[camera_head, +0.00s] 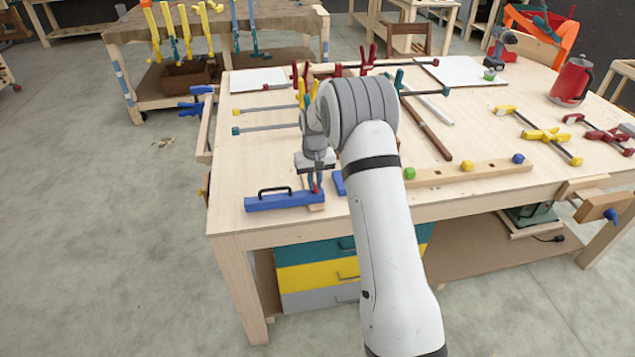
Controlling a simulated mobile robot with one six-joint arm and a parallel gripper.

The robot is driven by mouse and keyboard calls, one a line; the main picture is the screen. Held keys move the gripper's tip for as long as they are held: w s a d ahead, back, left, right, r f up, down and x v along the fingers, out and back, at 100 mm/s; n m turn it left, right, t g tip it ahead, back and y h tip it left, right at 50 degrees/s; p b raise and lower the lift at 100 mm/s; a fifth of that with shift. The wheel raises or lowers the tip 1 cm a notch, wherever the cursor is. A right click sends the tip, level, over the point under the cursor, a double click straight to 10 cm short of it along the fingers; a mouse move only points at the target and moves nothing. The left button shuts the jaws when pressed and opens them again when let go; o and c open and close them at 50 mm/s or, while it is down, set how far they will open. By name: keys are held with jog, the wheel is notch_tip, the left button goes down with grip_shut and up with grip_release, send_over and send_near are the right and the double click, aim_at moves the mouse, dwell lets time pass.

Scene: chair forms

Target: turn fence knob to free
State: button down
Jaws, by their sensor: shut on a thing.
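A blue fence (275,203) with a black handle lies near the front left edge of the workbench. A small red knob (316,190) shows at the fence's right end. My gripper (316,186) points down at this end, with its fingers shut on the red knob. The fingers cover part of the knob, so its turn position cannot be told. A light wooden piece (317,207) shows under the fence's right end.
A blue block (339,183) lies just right of my gripper. A wooden strip with green, yellow and blue knobs (470,173) lies further right. Clamps (270,128) lie behind. The bench is clear left of the fence.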

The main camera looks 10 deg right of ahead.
aim_at(315, 185)
jog(key=n+b, duration=0.3)
jog(key=n, duration=0.1)
jog(key=shift+f+n, duration=0.1)
jog(key=shift+n, duration=0.2)
jog(key=n+b, duration=0.1)
jog(key=n, duration=0.3)
jog(key=shift+b, duration=0.35)
jog(key=n+b, duration=0.1)
jog(key=n, duration=0.4)
jog(key=shift+n+b, duration=0.4)
jog(key=shift+n, duration=1.4)
jog(key=c, duration=1.5)
grip_release()
notch_tip(315, 185, up, 8)
jog(key=shift+f+b, duration=0.15)
jog(key=shift+b, duration=0.3)
